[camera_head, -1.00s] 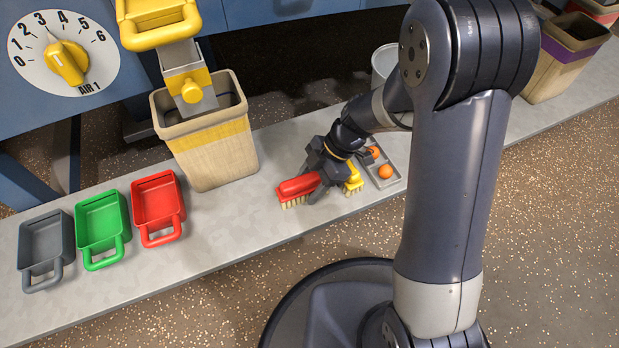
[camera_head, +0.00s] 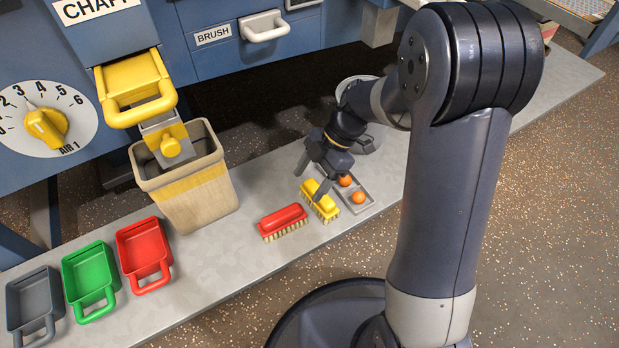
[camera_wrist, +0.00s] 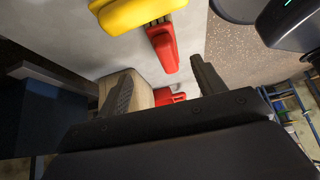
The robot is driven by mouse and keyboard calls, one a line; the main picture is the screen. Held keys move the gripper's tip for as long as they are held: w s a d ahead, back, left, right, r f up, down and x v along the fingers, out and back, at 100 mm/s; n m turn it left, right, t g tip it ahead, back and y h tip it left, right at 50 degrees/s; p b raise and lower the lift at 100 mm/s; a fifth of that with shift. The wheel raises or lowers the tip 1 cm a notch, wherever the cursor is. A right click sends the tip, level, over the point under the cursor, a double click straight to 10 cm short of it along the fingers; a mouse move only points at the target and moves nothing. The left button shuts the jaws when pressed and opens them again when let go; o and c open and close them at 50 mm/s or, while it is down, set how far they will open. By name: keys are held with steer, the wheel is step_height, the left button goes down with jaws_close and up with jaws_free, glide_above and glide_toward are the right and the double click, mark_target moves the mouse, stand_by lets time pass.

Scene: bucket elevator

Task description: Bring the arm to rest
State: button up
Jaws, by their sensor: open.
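My gripper (camera_head: 312,182) is open and empty in the head view, its fingers pointing down just above and beside the yellow brush (camera_head: 321,201). I cannot tell whether a finger touches that brush. The red brush (camera_head: 283,222) lies flat on the grey bench to its left, apart from the gripper. In the wrist view the two fingers of my gripper (camera_wrist: 160,85) stand wide apart with nothing between them. The yellow brush (camera_wrist: 135,14) and the red brush (camera_wrist: 164,46) show beyond the fingertips. My arm is bent over the bench.
A grey tray (camera_head: 376,199) with two orange balls sits right of the brushes. A tan bucket (camera_head: 203,205) with a yellow band stands under a yellow chute. Red (camera_head: 144,253), green (camera_head: 91,281) and grey (camera_head: 35,303) scoops line the left. A drawer labelled BRUSH (camera_head: 265,27) is behind.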

mark_target(288, 215)
steer(key=b+x, duration=0.5)
steer(key=x, duration=0.7)
steer(key=shift+f, duration=0.1)
steer(key=shift+s, duration=0.1)
